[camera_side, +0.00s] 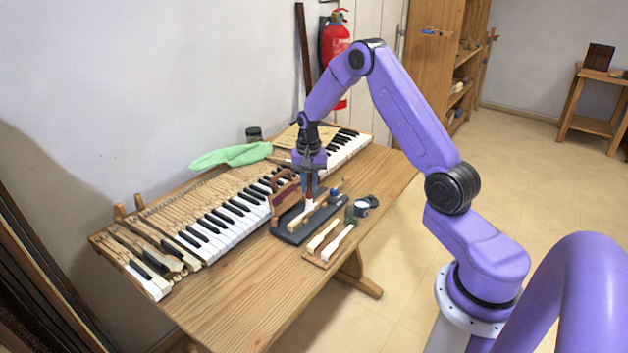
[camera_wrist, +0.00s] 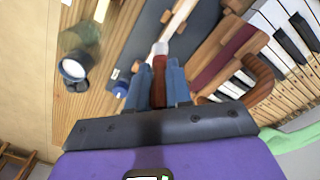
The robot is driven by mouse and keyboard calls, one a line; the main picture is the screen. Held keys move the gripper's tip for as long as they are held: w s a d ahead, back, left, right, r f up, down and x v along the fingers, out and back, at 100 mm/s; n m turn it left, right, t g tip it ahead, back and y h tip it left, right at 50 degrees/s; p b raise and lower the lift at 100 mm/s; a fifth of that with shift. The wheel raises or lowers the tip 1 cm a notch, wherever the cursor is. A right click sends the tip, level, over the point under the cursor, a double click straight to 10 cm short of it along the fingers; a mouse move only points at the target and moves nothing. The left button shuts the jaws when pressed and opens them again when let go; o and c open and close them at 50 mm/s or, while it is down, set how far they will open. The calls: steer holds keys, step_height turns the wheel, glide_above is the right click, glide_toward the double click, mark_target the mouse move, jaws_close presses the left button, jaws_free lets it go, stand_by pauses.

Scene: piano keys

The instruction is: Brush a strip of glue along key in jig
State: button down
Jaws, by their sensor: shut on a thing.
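My gripper (camera_side: 310,186) is shut on a brush with a red-brown handle (camera_wrist: 158,78), which points down between the blue fingers (camera_wrist: 156,86). The brush's pale tip (camera_wrist: 160,48) is at the end of a light wooden key (camera_wrist: 179,16) lying in the dark jig (camera_wrist: 145,40). I cannot tell whether the tip touches the key. In the side view the jig (camera_side: 288,236) sits on the table in front of the keyboard, and the brush partly hides the key. A glass jar with a pale round top (camera_wrist: 75,67), perhaps the glue pot, stands beside the jig.
A brown wooden handled piece (camera_side: 284,190) stands at the jig's keyboard side, close to my gripper. Loose keys (camera_side: 338,241) lie on a small board at the front. The piano keyboard (camera_side: 235,215) runs behind, with a green cloth (camera_side: 230,156) on it. The table's front left is clear.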

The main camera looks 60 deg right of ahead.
steer(key=shift+a, duration=4.65)
steer(key=shift+a+r, duration=0.1)
steer(key=shift+r, duration=0.1)
step_height(320, 180, up, 8)
steer(key=shift+s+f, duration=0.1)
steer(key=shift+f, duration=0.05)
